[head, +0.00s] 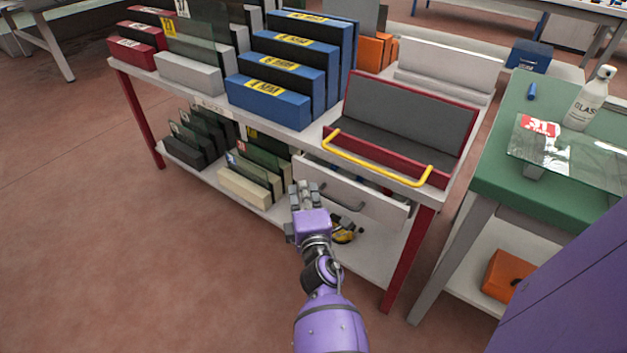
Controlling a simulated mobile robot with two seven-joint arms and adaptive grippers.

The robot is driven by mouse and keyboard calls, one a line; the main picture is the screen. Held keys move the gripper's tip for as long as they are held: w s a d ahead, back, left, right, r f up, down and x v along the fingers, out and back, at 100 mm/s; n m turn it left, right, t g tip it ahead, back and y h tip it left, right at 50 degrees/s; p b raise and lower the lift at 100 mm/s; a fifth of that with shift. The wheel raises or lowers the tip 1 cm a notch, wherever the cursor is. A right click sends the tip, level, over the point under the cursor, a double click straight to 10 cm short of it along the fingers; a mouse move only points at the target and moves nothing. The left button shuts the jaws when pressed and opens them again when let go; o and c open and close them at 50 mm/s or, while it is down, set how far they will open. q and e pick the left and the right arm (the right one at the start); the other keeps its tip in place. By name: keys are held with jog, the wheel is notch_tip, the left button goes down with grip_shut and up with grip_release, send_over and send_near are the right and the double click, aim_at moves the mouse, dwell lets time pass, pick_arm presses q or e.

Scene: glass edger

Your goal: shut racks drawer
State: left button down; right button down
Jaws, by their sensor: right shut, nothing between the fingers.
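The racks drawer has a white front (378,208) with a dark bar handle (342,198). It hangs under the right end of the rack table, below a red-framed tray with a yellow handle (375,160). The drawer is pulled out, and a strip of its inside with some contents shows behind the front. My right gripper (304,187) is shut and empty, in front of the left part of the drawer front, left of the handle. I cannot tell whether its fingers touch the front. My left gripper is not in view.
Blue racks (268,102) and other racks stand on the table top. Several panels in holders (245,187) and a yellow-black item (343,233) are on the lower shelf. A red table leg (408,258) and a green-topped bench (489,179) stand right. The floor at left is clear.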

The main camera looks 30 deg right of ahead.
aim_at(324, 172)
jog(key=d, duration=0.1)
jog(key=w+d, duration=0.1)
jog(key=d, duration=0.1)
jog(key=shift+d+p, duration=0.2)
jog(key=shift+p, duration=0.1)
jog(key=d, duration=0.1)
jog(key=w+d, duration=0.1)
jog(key=d, duration=0.1)
jog(key=w+d, duration=0.1)
jog(key=shift+d, duration=0.3)
jog(key=shift+r, duration=0.1)
jog(key=shift+s, duration=0.1)
